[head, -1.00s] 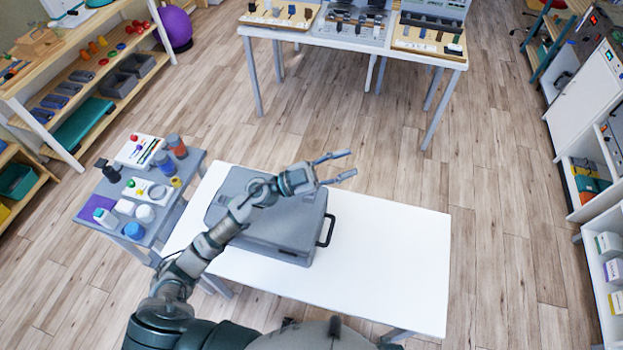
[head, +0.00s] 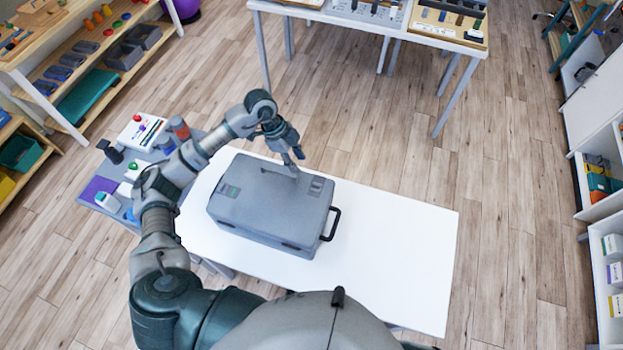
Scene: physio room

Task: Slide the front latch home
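A grey hard case (head: 268,212) lies flat and closed on the white table (head: 405,250), its black handle (head: 331,224) toward the right. A small greenish patch (head: 230,191) sits near its left end and a small grey fitting (head: 316,186) near its right end. I cannot tell which part is the front latch, or its position. My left gripper (head: 295,163) points down over the case's far edge, left of the grey fitting. Its fingers are seen nearly end-on, so their gap and any contact are unclear. My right gripper is not in view.
A small grey side table (head: 112,190) with bottles and small items stands close at the left, partly behind my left arm. The white table is bare right of the case. A display table (head: 455,45) stands at the back, shelves at both sides.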

